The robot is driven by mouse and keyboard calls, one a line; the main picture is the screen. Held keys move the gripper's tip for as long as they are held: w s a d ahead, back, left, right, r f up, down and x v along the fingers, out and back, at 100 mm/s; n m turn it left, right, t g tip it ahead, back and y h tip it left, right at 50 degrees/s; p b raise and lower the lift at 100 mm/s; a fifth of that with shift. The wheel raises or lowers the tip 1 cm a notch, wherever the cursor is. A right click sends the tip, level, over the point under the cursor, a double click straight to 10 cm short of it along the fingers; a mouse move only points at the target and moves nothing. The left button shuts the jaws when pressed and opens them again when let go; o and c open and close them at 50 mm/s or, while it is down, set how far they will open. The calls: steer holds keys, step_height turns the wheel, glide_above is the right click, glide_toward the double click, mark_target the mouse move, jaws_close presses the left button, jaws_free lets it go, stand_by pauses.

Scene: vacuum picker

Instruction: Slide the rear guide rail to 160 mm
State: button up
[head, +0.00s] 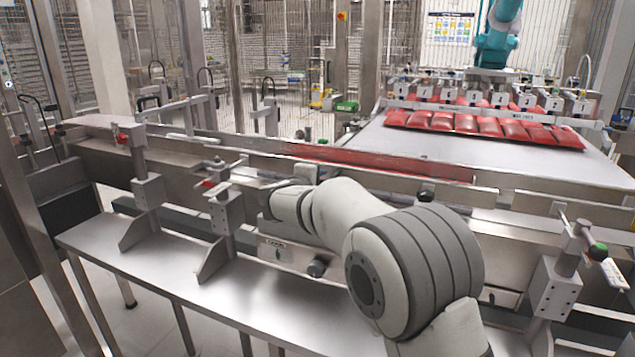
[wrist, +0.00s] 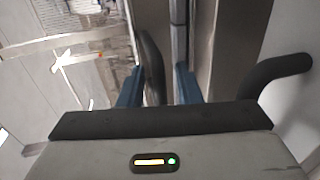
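Long steel guide rails run along the conveyor in the head view: a far one with a red-tinted face (head: 390,161) and a nearer one (head: 470,196). I cannot tell for sure which is the rear rail, and no scale reading is legible. My arm reaches over the near side, and my gripper's fingers are hidden there. In the wrist view my gripper (wrist: 158,86) has two blue fingertips standing apart. A dark curved handle-like piece (wrist: 151,62) shows between them, nearer the left finger, with a gap at the right finger. A steel rail edge (wrist: 180,30) lies beyond.
Upright clamp posts stand on the near ledge, at left (head: 147,190), centre-left (head: 226,212) and right (head: 556,288). A dark knob (head: 425,195) rises beside my arm. Red pouches (head: 485,124) lie on the belt (head: 440,145) at the back right. A teal robot arm (head: 497,45) hangs behind.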

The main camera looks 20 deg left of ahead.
jaws_close()
stand_by(0.6)
